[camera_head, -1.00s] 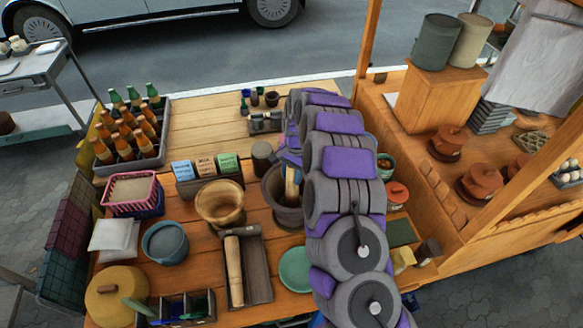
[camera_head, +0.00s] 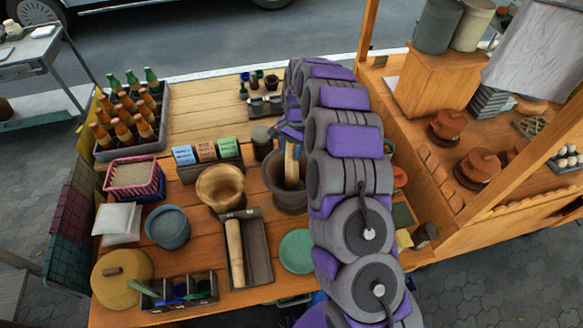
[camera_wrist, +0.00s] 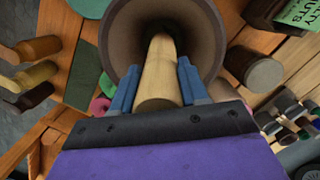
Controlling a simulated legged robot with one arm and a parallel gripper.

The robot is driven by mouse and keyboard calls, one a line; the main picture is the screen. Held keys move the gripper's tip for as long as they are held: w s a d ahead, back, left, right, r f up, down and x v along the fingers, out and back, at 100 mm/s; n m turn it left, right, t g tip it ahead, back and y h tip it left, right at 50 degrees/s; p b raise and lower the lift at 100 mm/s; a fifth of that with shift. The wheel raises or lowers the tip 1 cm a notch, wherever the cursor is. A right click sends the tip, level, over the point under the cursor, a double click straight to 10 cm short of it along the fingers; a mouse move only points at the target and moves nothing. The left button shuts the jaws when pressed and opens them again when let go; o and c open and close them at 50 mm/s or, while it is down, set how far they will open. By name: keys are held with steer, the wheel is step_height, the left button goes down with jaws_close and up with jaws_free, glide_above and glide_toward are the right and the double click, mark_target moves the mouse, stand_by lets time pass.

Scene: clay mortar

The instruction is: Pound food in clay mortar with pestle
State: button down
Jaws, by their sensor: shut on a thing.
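In the head view, a dark clay mortar (camera_head: 289,196) stands on the wooden table, partly hidden behind my arm. The wrist view looks into its round mouth (camera_wrist: 120,45). A pale wooden pestle (camera_wrist: 158,75) runs from my gripper down into the mortar, with its far end in the dark interior. My gripper (camera_wrist: 157,85) is shut on the pestle, with one blue finger on each side of it. The gripper shows only partly in the head view, just above the mortar. Any food inside the mortar is too dark to see.
A wooden mortar (camera_head: 220,186) stands left of the clay one. A tray (camera_head: 257,262) with another wooden pestle (camera_head: 235,253) and a green plate (camera_head: 297,251) lie in front. Bottles in a crate (camera_head: 160,145) are at the left.

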mark_target(292, 160)
steer(key=shift+f+b, duration=0.35)
steer(key=shift+f, duration=2.25)
step_height(292, 160, up, 6)
steer(key=shift+f+p, duration=0.2)
steer(key=shift+p, duration=0.5)
steer(key=shift+f, duration=0.25)
step_height(292, 160, down, 5)
steer(key=shift+f+b, duration=0.2)
steer(key=shift+b, duration=0.25)
steer(key=shift+r, duration=0.1)
